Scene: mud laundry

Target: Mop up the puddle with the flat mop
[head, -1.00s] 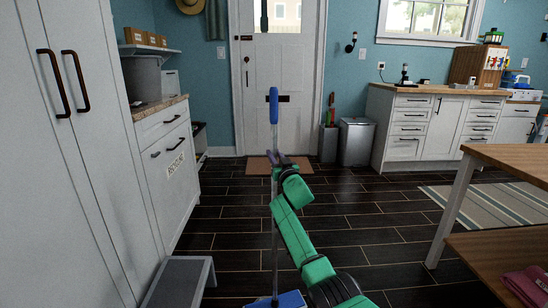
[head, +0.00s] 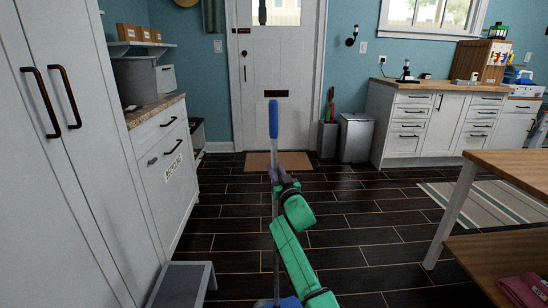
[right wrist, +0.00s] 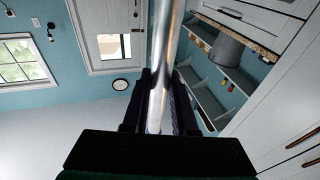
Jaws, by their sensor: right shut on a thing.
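The flat mop stands nearly upright in the head view, with a blue grip (head: 273,120) on top and a thin metal pole (head: 276,240). A bit of its blue head (head: 278,302) shows at the bottom edge; the rest is cut off. My right gripper (head: 273,174) is shut around the pole below the blue grip. In the right wrist view the shiny pole (right wrist: 166,65) runs between the fingers of my right gripper (right wrist: 160,100). My left gripper is not in view. No puddle can be made out on the dark floor.
White cabinets (head: 75,170) and a grey step stool (head: 180,285) stand on the left. A wooden table (head: 510,165) is on the right, near a striped rug (head: 490,203). A doormat (head: 278,161) lies by the white door (head: 280,90). Dark tiled floor (head: 355,215) between is clear.

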